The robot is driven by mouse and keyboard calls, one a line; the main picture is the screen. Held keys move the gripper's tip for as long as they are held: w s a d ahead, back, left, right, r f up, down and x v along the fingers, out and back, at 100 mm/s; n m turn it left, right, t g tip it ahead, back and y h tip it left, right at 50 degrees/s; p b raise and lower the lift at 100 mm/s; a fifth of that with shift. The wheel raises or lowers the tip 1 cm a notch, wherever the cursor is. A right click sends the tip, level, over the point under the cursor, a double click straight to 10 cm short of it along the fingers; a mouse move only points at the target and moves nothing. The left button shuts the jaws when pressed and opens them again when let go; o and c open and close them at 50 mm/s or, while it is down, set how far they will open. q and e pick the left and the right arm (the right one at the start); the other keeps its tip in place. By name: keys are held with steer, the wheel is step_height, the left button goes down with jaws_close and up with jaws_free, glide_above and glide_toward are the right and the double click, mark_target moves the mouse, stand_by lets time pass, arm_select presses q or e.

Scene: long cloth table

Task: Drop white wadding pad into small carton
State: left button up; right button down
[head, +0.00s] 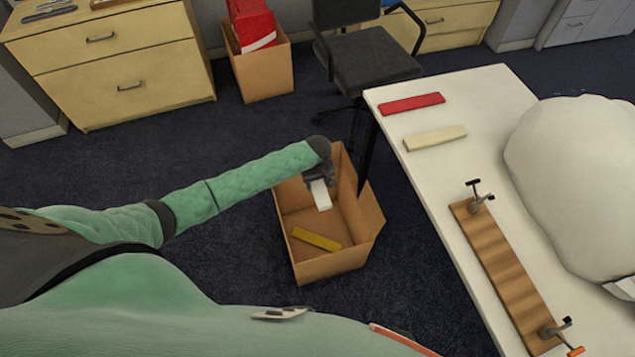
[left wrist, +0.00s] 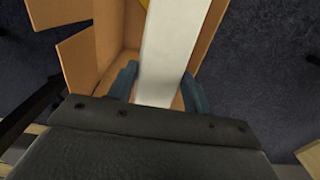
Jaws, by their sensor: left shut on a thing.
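The white wadding pad (head: 321,195) is held in my left gripper (head: 318,180), over the open small carton (head: 349,262) on the floor. In the left wrist view the pad (left wrist: 168,55) runs between the two fingers of the left gripper (left wrist: 160,88), which is shut on it, with the carton walls (left wrist: 97,40) around and below. A yellow bar (head: 316,238) lies on the carton's bottom. I cannot tell how far the pad's lower end is above the carton bottom. My right gripper is not in view.
The white table (head: 425,172) to the right bears a red bar (head: 412,103), a cream bar (head: 435,138), a wooden board with clamps (head: 502,262) and a big white bundle (head: 575,175). An office chair (head: 367,58) and another carton (head: 264,75) stand behind.

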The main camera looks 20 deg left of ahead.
mark_target(318, 184)
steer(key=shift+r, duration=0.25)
arm_select(q)
steer(key=o, duration=1)
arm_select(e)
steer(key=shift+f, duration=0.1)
arm_select(q)
steer(key=shift+r, duration=0.2)
step_height(318, 184, up, 6)
steer(key=shift+f+b, duration=0.1)
steer(key=shift+b, duration=0.85)
steer(key=shift+r, duration=0.75)
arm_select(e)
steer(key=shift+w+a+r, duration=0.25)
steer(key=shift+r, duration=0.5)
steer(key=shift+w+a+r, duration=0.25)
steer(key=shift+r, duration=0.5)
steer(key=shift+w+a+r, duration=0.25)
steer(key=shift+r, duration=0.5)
